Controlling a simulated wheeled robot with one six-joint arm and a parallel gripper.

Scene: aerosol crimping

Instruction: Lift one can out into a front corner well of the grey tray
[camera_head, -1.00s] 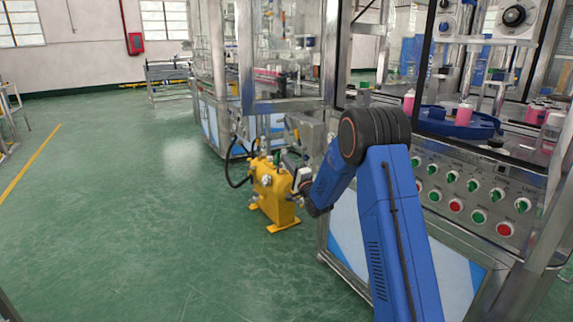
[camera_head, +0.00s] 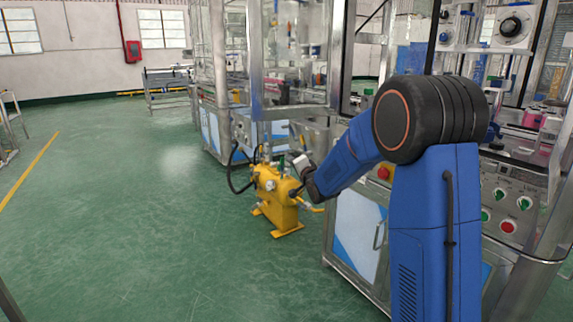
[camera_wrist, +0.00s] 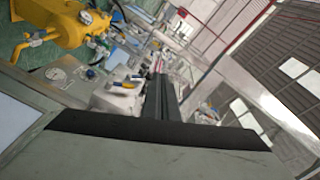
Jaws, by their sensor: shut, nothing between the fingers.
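My gripper (camera_wrist: 162,98) shows in the wrist view as dark fingers closed together with nothing between them. In the head view my blue arm reaches left, and its dark wrist end is beside the yellow machine, apart from any can. Pink items (camera_head: 534,116), which look like cans, stand at the right on the crimping machine, small and partly behind framing. The blue round table of that machine is mostly hidden behind my arm's elbow. I cannot make out a grey tray in either view.
A yellow machine (camera_head: 275,198) with hoses stands on the green floor, just left of my wrist end; it also shows in the wrist view (camera_wrist: 65,28). The control panel (camera_head: 512,195) with knobs is right of my arm. Open floor lies left.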

